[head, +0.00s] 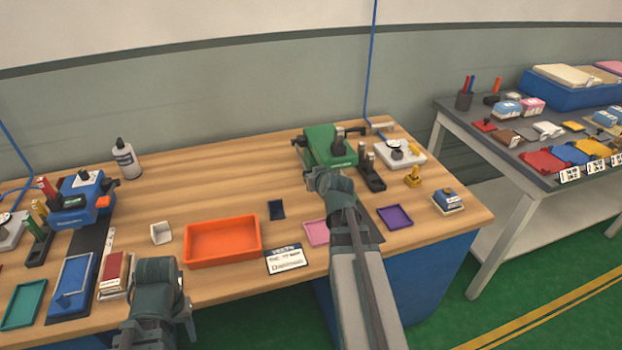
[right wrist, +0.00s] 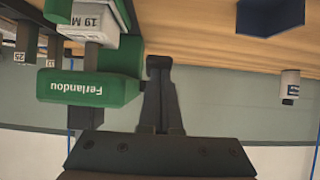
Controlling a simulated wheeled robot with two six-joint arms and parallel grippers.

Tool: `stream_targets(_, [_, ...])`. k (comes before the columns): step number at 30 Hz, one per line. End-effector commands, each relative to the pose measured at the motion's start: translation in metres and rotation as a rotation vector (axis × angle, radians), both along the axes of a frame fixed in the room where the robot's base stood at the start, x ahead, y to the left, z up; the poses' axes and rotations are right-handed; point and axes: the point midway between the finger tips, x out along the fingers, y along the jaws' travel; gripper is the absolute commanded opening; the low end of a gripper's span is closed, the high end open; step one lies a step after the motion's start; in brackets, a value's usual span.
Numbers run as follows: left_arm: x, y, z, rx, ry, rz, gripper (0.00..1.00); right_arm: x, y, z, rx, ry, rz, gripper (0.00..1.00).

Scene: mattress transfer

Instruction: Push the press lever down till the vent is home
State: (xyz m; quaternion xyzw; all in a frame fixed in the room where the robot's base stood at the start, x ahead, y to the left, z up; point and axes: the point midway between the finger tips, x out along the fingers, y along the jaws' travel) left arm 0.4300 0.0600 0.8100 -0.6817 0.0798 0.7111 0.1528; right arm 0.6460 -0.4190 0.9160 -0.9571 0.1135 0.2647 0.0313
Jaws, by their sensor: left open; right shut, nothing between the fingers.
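The green press (head: 322,148) stands at the back of the wooden table, with dark rods at its sides and a dark upright part on top. In the right wrist view the press (right wrist: 90,88) shows upside down at the left, with a light grey block (right wrist: 92,22) marked "19 M". I cannot pick out the vent or tell how it is seated, nor tell which part is the lever. My right gripper (head: 316,178) is just in front of the press; its fingers (right wrist: 159,66) are shut and empty, beside the press. My left gripper (head: 157,278) is open at the table's front edge, away from the press.
A blue press (head: 82,200) stands at the left. An orange tray (head: 222,240), pink tray (head: 316,232) and purple tray (head: 394,217) lie along the front. A black holder (head: 370,172) and a white device (head: 400,152) crowd the press's right side. A white bottle (head: 126,160) stands behind.

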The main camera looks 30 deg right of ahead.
Motion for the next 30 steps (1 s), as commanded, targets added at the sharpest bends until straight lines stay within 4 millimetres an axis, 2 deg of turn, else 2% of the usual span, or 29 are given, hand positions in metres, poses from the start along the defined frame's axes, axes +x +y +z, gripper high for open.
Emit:
stream_targets(1, [0.0,0.0,-0.016,0.0,0.0,0.0,0.5,0.0,0.0,-0.017,0.001,0.003,0.0,0.0])
stream_targets(9, [0.0,0.0,-0.043,0.0,0.0,-0.001,0.5,0.005,-0.001,-0.043,0.001,0.004,0.001,0.0])
stream_targets(18, [0.0,0.0,-0.054,0.0,0.0,-0.001,0.5,0.008,-0.002,-0.056,0.002,0.007,0.002,0.0])
stream_targets(30, [0.0,0.0,-0.056,0.0,0.0,-0.001,0.5,0.009,-0.002,-0.058,0.0,0.009,0.002,0.0])
